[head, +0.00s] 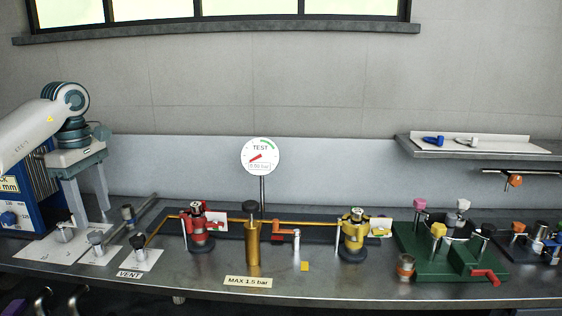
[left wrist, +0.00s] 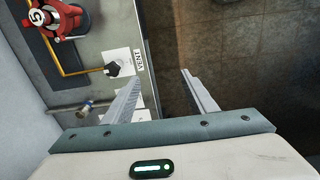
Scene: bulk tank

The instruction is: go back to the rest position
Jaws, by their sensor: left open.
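My left gripper (head: 90,198) is at the left end of the bench in the head view, its two fingers pointing down and apart with nothing between them. It hangs close over the white plates with small knobs, in front of a blue cabinet. In the left wrist view the open fingers (left wrist: 160,95) show empty, with the black VENT knob (left wrist: 113,68) just beyond the left finger. That VENT knob (head: 138,241) also shows in the head view, right of the gripper. My right gripper is in neither view.
The metal bench (head: 330,283) carries a red valve (head: 197,228), a brass pump cylinder (head: 252,240), a yellow valve (head: 354,235) and a green stand (head: 440,262). A round TEST gauge (head: 260,156) rises behind. A wall shelf (head: 480,148) is at right. The air above the bench's middle is clear.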

